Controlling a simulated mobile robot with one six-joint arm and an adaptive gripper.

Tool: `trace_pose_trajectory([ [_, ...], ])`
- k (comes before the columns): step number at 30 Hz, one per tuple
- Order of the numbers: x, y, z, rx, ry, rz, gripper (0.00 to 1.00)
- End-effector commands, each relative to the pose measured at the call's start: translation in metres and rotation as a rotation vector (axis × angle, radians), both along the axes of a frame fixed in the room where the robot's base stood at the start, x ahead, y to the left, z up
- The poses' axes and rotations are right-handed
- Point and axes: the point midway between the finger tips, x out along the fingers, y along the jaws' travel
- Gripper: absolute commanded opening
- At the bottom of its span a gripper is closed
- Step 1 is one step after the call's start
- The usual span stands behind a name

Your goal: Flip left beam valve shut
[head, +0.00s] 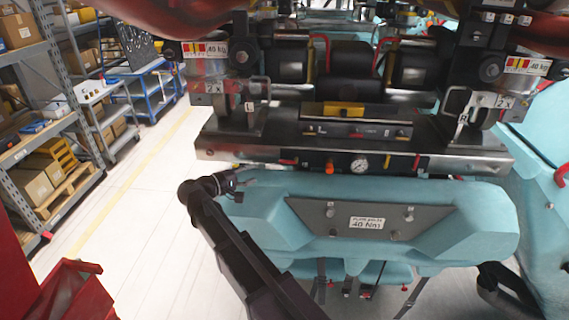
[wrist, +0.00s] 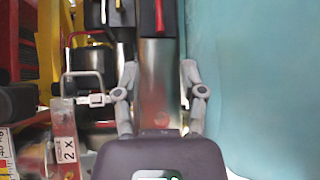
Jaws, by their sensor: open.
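A small red lever (head: 288,161), likely the left beam valve, sits on the front lower edge of the metal beam (head: 220,143), left of a round gauge. A red handle shows in the wrist view (wrist: 159,17) at the top, beyond my fingertips; it looks like the same lever, lying along the beam. My gripper (head: 238,181) is just below the beam's left end, by the teal body. In the wrist view my gripper (wrist: 159,72) has its two fingers apart, with bare metal beam between them and nothing held. The lever is apart from the fingers.
The teal bumper (head: 370,205) lies close under the beam and fills the right of the wrist view. A bracket loop tagged L (head: 250,95) stands above the beam. An orange knob (head: 329,166) and the gauge (head: 360,164) sit right of the lever. Floor at left is clear.

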Motion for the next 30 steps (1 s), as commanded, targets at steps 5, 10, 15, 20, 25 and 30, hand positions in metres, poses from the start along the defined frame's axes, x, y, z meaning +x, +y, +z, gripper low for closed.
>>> trace_pose_trajectory([
  [5,0.008,-0.009,-0.002,0.000,0.000,-0.001,0.53],
  [10,0.021,-0.024,-0.005,0.001,0.000,-0.003,0.53],
  [15,0.037,-0.041,-0.009,0.000,0.001,-0.003,0.53],
  [20,0.053,-0.059,-0.012,0.000,0.001,-0.003,0.53],
  [25,0.070,-0.076,-0.015,0.000,0.001,-0.002,0.53],
  [30,0.082,-0.090,-0.018,0.000,0.001,-0.002,0.53],
])
